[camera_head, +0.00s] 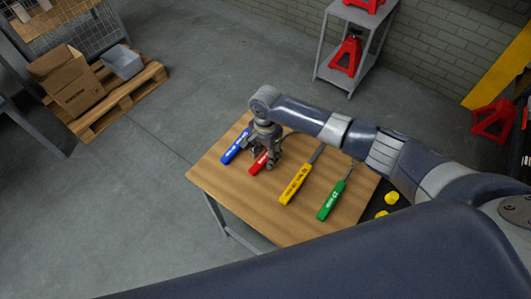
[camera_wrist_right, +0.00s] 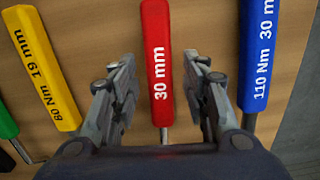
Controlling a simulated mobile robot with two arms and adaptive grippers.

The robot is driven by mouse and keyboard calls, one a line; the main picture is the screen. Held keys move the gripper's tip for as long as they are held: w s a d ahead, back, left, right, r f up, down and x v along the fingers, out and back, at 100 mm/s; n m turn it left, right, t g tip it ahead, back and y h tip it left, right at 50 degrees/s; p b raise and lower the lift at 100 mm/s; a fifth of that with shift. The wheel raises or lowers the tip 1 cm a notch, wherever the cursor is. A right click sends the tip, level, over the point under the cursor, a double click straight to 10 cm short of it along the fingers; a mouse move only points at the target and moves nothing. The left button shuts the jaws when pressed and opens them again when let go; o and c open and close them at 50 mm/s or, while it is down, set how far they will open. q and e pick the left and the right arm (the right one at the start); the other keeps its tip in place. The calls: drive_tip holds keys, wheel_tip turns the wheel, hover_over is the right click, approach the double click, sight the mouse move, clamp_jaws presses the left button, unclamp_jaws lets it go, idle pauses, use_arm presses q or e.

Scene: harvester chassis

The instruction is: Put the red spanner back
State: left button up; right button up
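The red spanner (camera_head: 259,162) lies on the wooden table, between the blue and yellow ones. Its red handle, marked 30 mm, shows in the right wrist view (camera_wrist_right: 157,60). My right gripper (camera_head: 264,152) is over it, pointing down. In the right wrist view my right gripper's fingers (camera_wrist_right: 160,75) are spread, one on each side of the red handle, with a gap on both sides. Whether the fingertips are at handle height is hard to tell. Part of the spanner is hidden under the gripper. My left gripper does not show.
The table (camera_head: 220,177) also holds a blue spanner (camera_head: 236,147), a yellow spanner (camera_head: 294,186) and a green spanner (camera_head: 331,200). Small yellow items (camera_head: 391,197) are beside the table's right edge. A pallet with boxes (camera_head: 125,97) and a grey shelf (camera_head: 335,77) stand behind on open floor.

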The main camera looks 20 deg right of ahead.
drive_tip(key=shift+r, duration=0.1)
wheel_tip(320, 180, up, 12)
idle(0.6)
drive_tip(key=shift+f, duration=0.2)
